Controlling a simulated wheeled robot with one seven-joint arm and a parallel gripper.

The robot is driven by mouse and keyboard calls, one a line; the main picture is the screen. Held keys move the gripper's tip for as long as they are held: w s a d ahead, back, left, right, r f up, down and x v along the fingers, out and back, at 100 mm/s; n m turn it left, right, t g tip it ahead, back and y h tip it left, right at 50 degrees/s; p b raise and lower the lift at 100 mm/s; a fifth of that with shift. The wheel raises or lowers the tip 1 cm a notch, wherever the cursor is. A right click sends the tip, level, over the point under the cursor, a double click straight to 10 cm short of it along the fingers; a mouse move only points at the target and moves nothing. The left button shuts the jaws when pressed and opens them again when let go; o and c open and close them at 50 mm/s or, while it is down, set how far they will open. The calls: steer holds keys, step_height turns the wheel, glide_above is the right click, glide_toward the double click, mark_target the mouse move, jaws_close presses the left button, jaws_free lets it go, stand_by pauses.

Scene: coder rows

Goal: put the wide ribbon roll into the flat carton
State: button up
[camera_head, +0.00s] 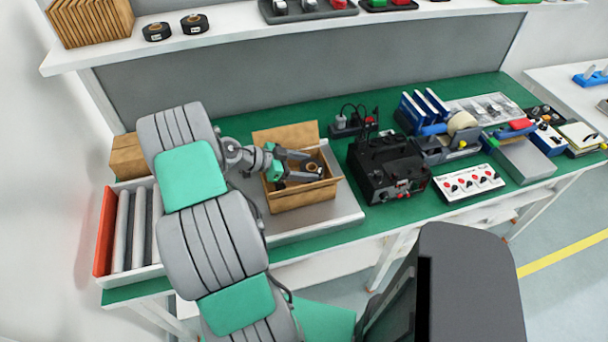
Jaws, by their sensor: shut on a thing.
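An open brown cardboard carton (305,198) with its back flap raised stands on a light grey platform on the green bench. My gripper (312,169) is over the carton's opening, its fingers reaching in from the left. It is shut on a dark ribbon roll with a brown core (312,166), which shows between the fingers within the carton's outline. Whether the roll touches the carton's floor cannot be told. The fingers hide part of the roll and of the carton's inside.
Two black rolls (157,32) (194,24) lie on the shelf above. A black device (388,168) stands close right of the carton. A tray of grey tubes (130,228) and a brown box (127,156) are at left. The platform's front strip (325,224) is clear.

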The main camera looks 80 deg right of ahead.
steer(key=shift+f, duration=1.8)
steer(key=o, duration=1.5)
steer(key=shift+r, duration=0.1)
